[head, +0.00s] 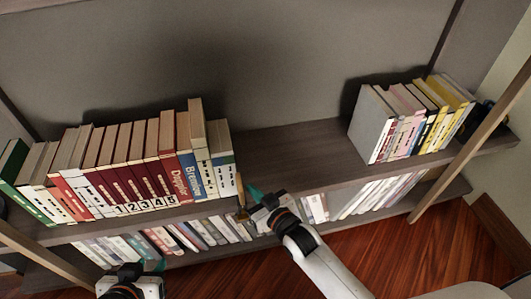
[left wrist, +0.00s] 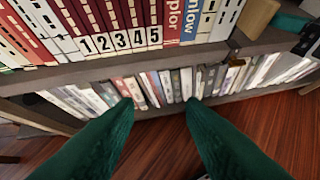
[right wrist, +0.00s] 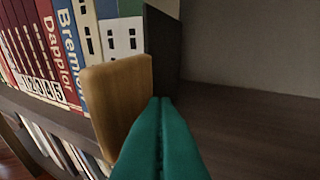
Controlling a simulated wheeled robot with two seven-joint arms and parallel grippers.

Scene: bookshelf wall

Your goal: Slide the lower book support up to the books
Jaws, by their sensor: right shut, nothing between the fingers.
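The book support shows in the right wrist view as a dark upright plate (right wrist: 161,60) with a light wooden block (right wrist: 122,95) in front of it. It stands at the right end of the long row of books (head: 130,165), close beside the last white book (right wrist: 123,42); I cannot tell whether they touch. In the head view the wooden block (head: 240,190) is a thin upright piece at the shelf's front edge. My right gripper (head: 255,190) is shut and empty, its teal fingertips (right wrist: 160,100) just right of the block. My left gripper (left wrist: 158,102) is open and empty, low in front of the shelves.
The shelf board (head: 290,150) is bare between the support and a second book group (head: 410,120) on the right. A lower row of books (head: 200,235) stands beneath it. Slanted wooden posts (head: 475,140) cross in front at both sides. Wooden floor (head: 400,255) lies below.

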